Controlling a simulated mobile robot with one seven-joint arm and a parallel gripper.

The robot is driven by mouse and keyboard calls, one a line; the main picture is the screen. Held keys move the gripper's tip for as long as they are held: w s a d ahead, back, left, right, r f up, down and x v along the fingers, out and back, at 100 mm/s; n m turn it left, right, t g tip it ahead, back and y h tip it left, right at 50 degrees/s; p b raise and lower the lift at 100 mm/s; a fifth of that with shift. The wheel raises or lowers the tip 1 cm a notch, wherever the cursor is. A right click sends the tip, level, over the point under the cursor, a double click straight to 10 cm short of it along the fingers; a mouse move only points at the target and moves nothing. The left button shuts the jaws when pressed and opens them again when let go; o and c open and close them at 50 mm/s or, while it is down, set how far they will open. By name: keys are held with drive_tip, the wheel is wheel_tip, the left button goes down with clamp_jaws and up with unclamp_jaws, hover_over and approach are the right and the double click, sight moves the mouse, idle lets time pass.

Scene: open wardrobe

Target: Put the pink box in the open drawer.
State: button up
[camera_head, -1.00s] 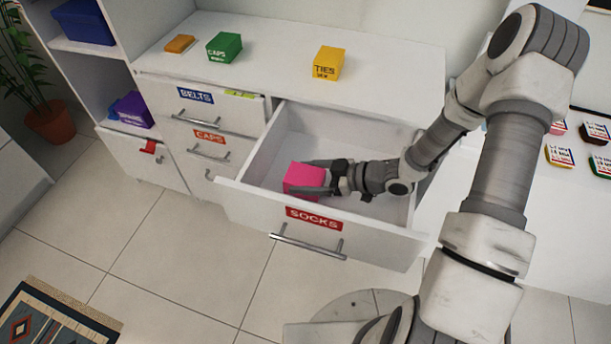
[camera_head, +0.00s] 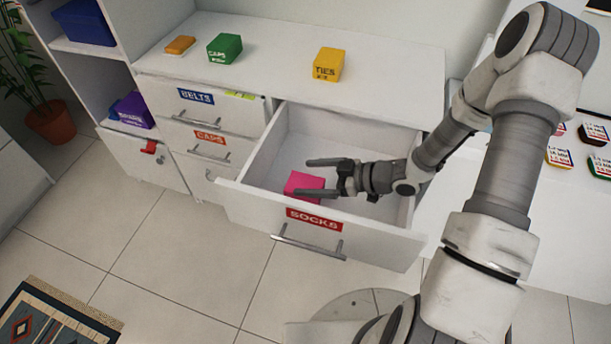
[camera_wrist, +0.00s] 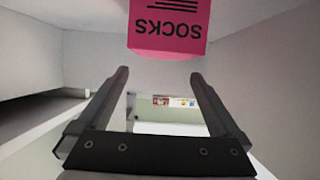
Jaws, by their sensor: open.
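The pink box (camera_head: 302,184) is inside the open drawer labelled SOCKS (camera_head: 262,207), near its front left part. In the wrist view the pink box (camera_wrist: 168,25) shows at the top edge with SOCKS printed upside down on it. My gripper (camera_head: 314,177) is open, its two fingers spread apart, at the box's right side within the drawer opening. In the wrist view my gripper (camera_wrist: 160,76) has nothing between its fingers, and the box appears beyond the fingertips. The box's lower part is hidden by the drawer front in the head view.
A yellow TIES box (camera_head: 328,64), a green CAPS box (camera_head: 224,48) and an orange box (camera_head: 180,45) stand on the cabinet top. The BELTS drawer (camera_head: 215,120) and CAPS drawer (camera_head: 198,143) are at left. Small labelled items lie on the right surface.

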drive_tip(key=p+v, duration=0.1)
drive_tip(key=v, duration=0.5)
idle(0.3)
